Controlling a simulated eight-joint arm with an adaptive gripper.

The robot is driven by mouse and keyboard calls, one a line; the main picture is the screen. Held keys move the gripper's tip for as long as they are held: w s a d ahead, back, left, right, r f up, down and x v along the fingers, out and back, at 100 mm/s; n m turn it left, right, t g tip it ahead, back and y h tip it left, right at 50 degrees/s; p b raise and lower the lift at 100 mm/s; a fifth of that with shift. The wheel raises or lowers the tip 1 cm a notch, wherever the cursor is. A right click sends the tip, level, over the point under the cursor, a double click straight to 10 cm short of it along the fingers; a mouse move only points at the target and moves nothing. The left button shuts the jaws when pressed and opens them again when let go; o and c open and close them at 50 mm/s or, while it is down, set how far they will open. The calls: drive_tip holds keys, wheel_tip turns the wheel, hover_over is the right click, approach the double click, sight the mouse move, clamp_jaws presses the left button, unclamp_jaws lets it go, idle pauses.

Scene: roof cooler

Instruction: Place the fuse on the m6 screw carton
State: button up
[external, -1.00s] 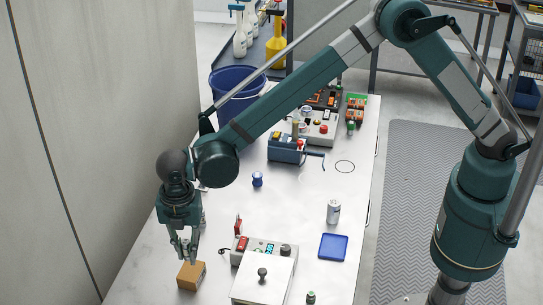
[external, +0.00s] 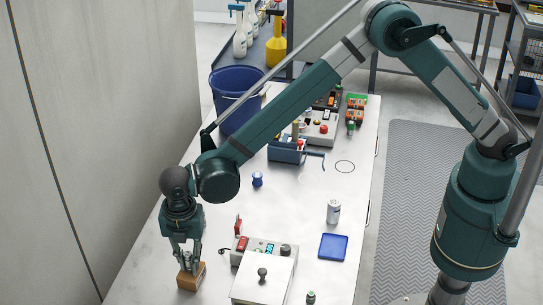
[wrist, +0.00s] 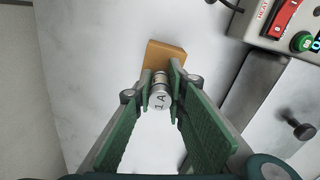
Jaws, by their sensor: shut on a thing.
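The m6 screw carton (external: 191,277) is a small brown box on the left front of the metal bench. It also shows in the wrist view (wrist: 164,52), just beyond my fingertips. The fuse (wrist: 161,97) is a small silver cylinder with dark marking on its end. My gripper (external: 187,264) is shut on the fuse, held between the green-padded fingers in the wrist view (wrist: 161,92). My gripper points down over the carton. I cannot tell whether the fuse touches the carton top. The fuse cannot be made out in the external view.
A heater-like device with a white lid (external: 263,276) and a control panel stands right of the carton. A blue tray (external: 333,247), a can (external: 333,212) and a blue spool-shaped item (external: 257,179) are farther off. The wall is on the left.

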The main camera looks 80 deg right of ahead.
sight(188, 253)
drive_tip(key=shift+f, duration=0.2)
drive_tip(key=o, duration=0.9)
drive_tip(key=shift+r, duration=0.15)
wheel_tip(188, 253, up, 12)
drive_tip(key=shift+r, duration=0.1)
idle(0.9)
